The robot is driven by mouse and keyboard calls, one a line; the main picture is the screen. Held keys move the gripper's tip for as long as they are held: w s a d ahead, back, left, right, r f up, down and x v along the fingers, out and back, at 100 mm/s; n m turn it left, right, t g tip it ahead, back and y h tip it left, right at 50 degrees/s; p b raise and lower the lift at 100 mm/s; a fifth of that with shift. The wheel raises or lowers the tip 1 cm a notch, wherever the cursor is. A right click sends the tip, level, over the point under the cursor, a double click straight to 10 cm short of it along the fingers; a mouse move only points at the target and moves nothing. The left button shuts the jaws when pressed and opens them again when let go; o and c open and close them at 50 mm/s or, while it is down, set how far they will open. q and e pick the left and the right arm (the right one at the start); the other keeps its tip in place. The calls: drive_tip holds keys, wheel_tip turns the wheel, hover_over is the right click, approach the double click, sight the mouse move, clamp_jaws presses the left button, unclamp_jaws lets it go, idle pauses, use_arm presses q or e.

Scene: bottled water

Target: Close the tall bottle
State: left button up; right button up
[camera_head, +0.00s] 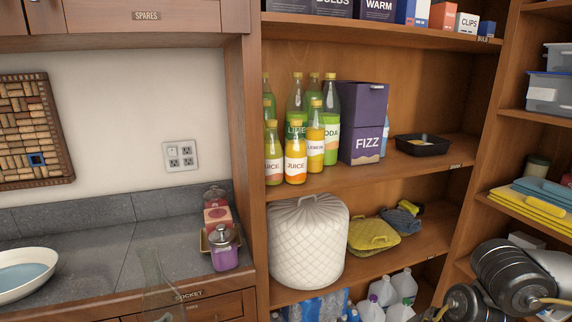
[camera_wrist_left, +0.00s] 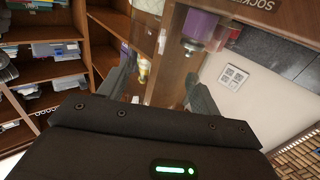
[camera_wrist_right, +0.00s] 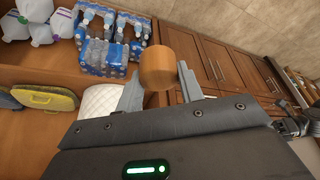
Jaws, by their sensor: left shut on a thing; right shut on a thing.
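A clear glass tall bottle (camera_head: 160,274) shows faintly at the lower left in the head view, before the counter front; its lower part is cut off. My left gripper (camera_wrist_left: 160,68) shows in the left wrist view, its fingers apart around what seems to be the see-through bottle, hard to make out. My right gripper (camera_wrist_right: 158,72) is shut on a brown, rounded stopper (camera_wrist_right: 157,68), which sits between its fingertips in the right wrist view. I see no contact between stopper and bottle. Both gripper tips are out of the head view.
A counter (camera_head: 95,255) with a white bowl (camera_head: 25,275) and a purple jar (camera_head: 224,250) is at left. Shelves hold juice bottles (camera_head: 295,155), a FIZZ box (camera_head: 362,125) and a white quilted cover (camera_head: 305,240). Water packs (camera_wrist_right: 105,45) stand low.

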use_arm(q)
drive_tip(key=shift+s+f, duration=0.2)
drive_tip(key=shift+f, duration=0.05)
use_arm(e)
drive_tip(key=shift+w+a+r, duration=0.45)
drive_tip(key=shift+r, duration=0.3)
use_arm(q)
drive_tip(key=shift+d+f, duration=0.1)
drive_tip(key=shift+f, duration=0.05)
use_arm(e)
drive_tip(key=shift+w+r, duration=0.3)
drive_tip(key=shift+r, duration=0.2)
use_arm(q)
drive_tip(key=w+d+f+m+g+h, duration=0.2)
drive_tip(key=d+m+g+h, duration=0.6)
drive_tip(key=d, duration=0.8)
drive_tip(key=shift+d+g, duration=0.2)
drive_tip(key=shift+g, duration=0.5)
drive_tip(key=shift+f, duration=0.1)
